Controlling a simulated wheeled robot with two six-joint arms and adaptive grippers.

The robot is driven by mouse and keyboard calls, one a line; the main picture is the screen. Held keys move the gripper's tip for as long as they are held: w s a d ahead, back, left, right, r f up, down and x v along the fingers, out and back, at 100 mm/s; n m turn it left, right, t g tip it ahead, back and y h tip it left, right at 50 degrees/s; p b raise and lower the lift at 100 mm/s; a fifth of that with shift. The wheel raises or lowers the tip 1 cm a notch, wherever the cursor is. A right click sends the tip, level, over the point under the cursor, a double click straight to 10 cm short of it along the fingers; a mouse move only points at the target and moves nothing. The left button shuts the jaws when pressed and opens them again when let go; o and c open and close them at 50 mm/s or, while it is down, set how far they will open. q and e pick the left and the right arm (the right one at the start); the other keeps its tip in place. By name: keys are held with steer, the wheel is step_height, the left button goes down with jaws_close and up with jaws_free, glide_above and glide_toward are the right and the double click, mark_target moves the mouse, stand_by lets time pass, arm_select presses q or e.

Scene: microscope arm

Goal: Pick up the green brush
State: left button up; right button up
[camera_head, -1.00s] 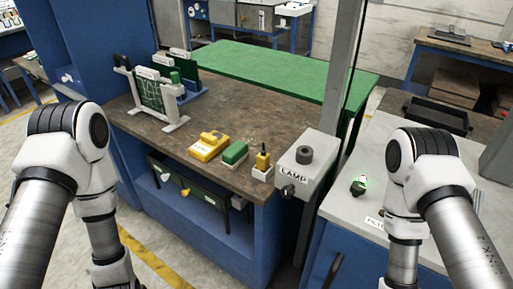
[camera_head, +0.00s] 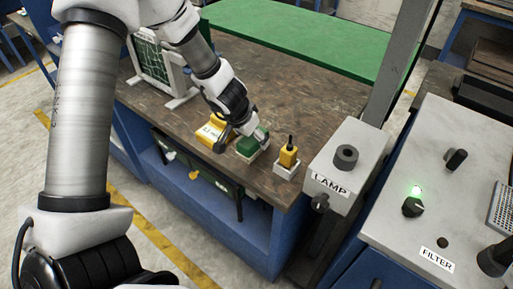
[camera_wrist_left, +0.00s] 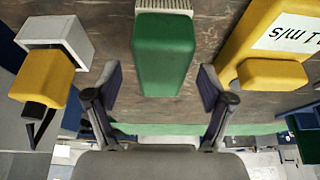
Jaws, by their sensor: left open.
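The green brush (camera_head: 248,149) is a green block on a pale bristle base, lying on the brown worktop. It also shows in the left wrist view (camera_wrist_left: 164,54) at the top centre. My left gripper (camera_head: 242,138) is over the brush with its fingers spread. In the wrist view its fingertips (camera_wrist_left: 158,88) stand to either side of the brush's near end, with gaps on both sides. Nothing is held. My right gripper is outside these views.
A yellow device with a white label (camera_head: 213,131) stands close left of the brush. A yellow tool in a white holder (camera_head: 287,160) stands to its right. The grey LAMP box (camera_head: 347,168) is further right. A framed green board (camera_head: 150,62) stands behind left.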

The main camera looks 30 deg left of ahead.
arm_select(q)
steer(key=x, duration=0.2)
steer(key=shift+w+a+f+b, duration=0.15)
steer(key=shift+f+b, duration=0.15)
steer(key=shift+f, duration=0.1)
steer(key=shift+r, duration=0.25)
steer(key=shift+f, duration=0.3)
steer(key=c, duration=1.3)
